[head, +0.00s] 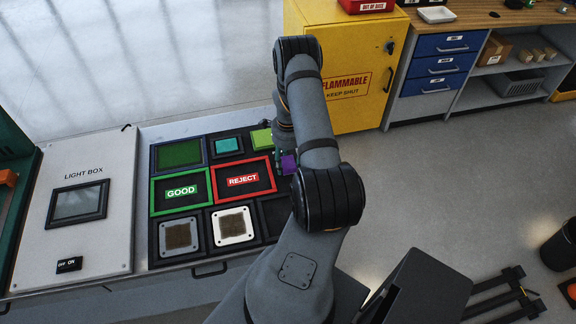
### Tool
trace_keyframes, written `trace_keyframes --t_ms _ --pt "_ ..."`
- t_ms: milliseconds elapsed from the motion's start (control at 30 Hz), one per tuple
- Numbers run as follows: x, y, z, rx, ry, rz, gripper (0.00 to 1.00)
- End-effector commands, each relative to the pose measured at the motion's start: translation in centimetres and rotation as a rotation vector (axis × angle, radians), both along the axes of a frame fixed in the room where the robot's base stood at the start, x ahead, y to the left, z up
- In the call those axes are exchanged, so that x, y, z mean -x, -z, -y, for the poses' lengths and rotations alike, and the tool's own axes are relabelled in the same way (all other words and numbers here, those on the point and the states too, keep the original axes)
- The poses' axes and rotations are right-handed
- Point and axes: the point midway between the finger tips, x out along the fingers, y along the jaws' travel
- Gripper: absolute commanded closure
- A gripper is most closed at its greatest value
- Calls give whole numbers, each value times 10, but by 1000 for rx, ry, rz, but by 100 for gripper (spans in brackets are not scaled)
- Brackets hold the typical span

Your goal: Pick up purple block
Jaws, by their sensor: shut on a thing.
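The purple block (289,164) shows in the head view just left of my arm, near the right edge of the sorting board. My gripper (281,160) is beside it, at the end of my arm, and is shut on it. My arm hides part of the block and most of the gripper. I cannot tell whether the block touches the surface below.
A green block (262,138) and a teal block (227,145) lie on the board close by. The GOOD tray (153,195) and REJECT tray (213,186) are left of my gripper. A yellow flammables cabinet (383,75) stands behind. A light box (110,225) is at left.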

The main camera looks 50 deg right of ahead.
Motion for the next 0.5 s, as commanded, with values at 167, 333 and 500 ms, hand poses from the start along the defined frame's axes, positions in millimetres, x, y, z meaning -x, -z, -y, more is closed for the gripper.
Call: trace_keyframes --t_ms 167,333,500 --pt "-1 -25 1 5 0 5 80" --pt "41 -47 2 3 4 2 80" --pt "77 -69 2 3 4 2 80"
